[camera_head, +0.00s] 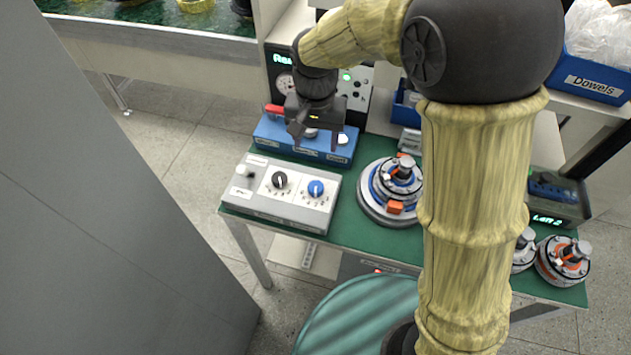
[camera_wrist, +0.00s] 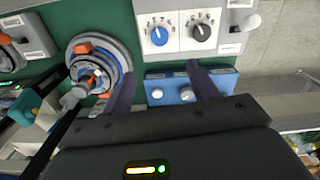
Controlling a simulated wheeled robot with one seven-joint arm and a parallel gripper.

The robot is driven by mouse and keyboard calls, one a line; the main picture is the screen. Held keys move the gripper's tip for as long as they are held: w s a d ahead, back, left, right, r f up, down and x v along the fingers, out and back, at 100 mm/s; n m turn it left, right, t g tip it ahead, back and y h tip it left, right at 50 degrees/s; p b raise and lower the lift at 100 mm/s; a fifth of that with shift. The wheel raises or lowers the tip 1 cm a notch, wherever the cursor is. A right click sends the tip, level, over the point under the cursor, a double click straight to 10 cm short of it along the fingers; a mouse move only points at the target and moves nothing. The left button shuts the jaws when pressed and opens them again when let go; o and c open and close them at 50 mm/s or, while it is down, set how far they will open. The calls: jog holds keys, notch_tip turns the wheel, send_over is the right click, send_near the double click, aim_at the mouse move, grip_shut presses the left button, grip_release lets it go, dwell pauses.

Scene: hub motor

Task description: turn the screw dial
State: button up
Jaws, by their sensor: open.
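A grey control box (camera_head: 280,192) stands on the green table at left, with a black dial (camera_head: 280,180) and a blue dial (camera_head: 316,188) on white panels. In the wrist view the blue dial (camera_wrist: 160,36) and the black dial (camera_wrist: 201,33) show at the top. I cannot read which dial is labelled for the screw. My gripper (camera_head: 315,137) is open and empty over a low blue box (camera_head: 300,150) behind the control box. In the wrist view my fingers (camera_wrist: 160,70) stand apart on either side of part of the blue box (camera_wrist: 173,84), clear of both dials.
A round hub motor (camera_head: 385,212) stands right of the control box, with other round units (camera_head: 562,262) at far right. An instrument panel (camera_head: 354,88) rises behind the blue box. A grey wall (camera_head: 100,200) fills the left. A toggle (camera_head: 250,171) sits on the control box.

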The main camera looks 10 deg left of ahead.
aim_at(316, 186)
notch_tip(316, 186, down, 17)
jog(key=shift+f+p, duration=0.2)
jog(key=shift+p, duration=0.95)
jog(key=c, duration=1)
